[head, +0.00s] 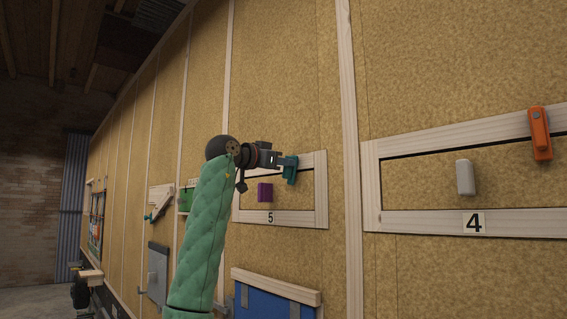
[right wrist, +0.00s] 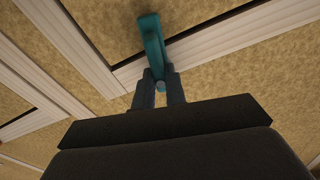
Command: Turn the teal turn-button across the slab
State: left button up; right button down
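The teal turn-button (head: 290,172) is on the top rail of the wooden frame marked 5, near its right end. The tan slab (head: 290,195) inside that frame carries a purple block (head: 265,192). My right gripper (head: 278,162) is at the turn-button, partly hiding it in the head view. In the right wrist view the turn-button (right wrist: 152,40) runs lengthwise toward the gripper. Its narrow end lies between the two fingers (right wrist: 159,88), which appear closed on it. Its exact angle to the slab is hard to tell. My left gripper is out of view.
To the right, a frame marked 4 (head: 473,222) holds a slab with a white block (head: 465,177) and an orange turn-button (head: 540,133). A blue panel (head: 275,303) under a wooden rail is below. More wall fittings (head: 160,200) stand to the left.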

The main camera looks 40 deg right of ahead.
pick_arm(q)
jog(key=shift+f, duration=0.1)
pick_arm(e)
jog(key=n+b, duration=0.1)
jog(key=n, duration=0.1)
jog(key=shift+n, duration=0.3)
jog(key=c, duration=1.4)
grip_release()
jog(key=shift+c, duration=0.2)
pick_arm(q)
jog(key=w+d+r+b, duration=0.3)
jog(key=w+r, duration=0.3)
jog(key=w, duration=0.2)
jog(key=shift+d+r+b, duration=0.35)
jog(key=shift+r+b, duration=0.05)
jog(key=shift+b, duration=0.25)
pick_arm(e)
jog(key=a, duration=0.8)
jog(key=shift+s, duration=0.25)
